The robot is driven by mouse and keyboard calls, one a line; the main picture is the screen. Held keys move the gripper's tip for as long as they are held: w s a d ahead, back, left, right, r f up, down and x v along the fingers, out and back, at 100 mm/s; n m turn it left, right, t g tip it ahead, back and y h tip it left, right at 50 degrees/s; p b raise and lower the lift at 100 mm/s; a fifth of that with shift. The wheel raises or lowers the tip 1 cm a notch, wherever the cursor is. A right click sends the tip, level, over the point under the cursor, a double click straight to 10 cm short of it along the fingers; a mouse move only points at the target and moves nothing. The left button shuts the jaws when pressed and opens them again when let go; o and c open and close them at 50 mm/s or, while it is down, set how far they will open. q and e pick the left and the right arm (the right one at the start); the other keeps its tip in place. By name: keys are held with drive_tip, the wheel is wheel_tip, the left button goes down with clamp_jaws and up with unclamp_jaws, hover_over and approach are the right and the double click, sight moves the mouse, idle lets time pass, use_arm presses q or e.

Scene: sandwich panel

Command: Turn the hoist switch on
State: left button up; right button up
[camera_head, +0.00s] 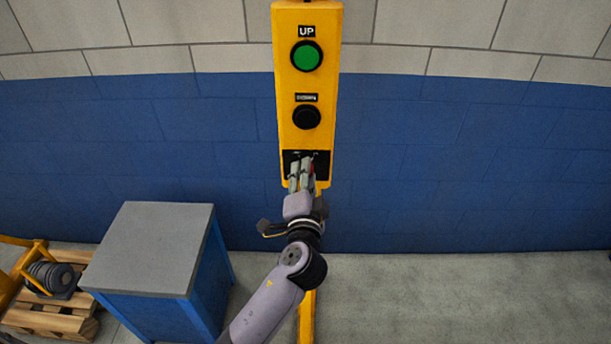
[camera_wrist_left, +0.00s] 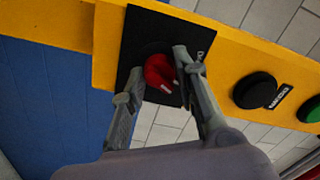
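The hoist switch is a red rotary knob (camera_wrist_left: 160,72) on a black square plate (camera_wrist_left: 133,40), low on a yellow control panel (camera_head: 285,100). In the head view my left gripper (camera_head: 302,160) reaches up to this plate and covers most of the knob. In the left wrist view my left gripper (camera_wrist_left: 155,77) has its two fingers apart, with the knob between or just beyond the tips. I cannot tell whether either finger touches it. A white mark shows on the knob. My right gripper is not in view.
A green UP button (camera_head: 306,56) and a black button (camera_head: 306,117) sit above the switch. A blue cabinet with a grey top (camera_head: 150,245) stands at the left, beside a wooden pallet (camera_head: 50,318). The floor (camera_head: 450,300) at the right is clear.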

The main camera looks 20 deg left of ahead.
use_arm(q)
drive_tip(key=o, duration=0.4)
drive_tip(key=shift+s, duration=0.1)
drive_tip(key=v, duration=1.2)
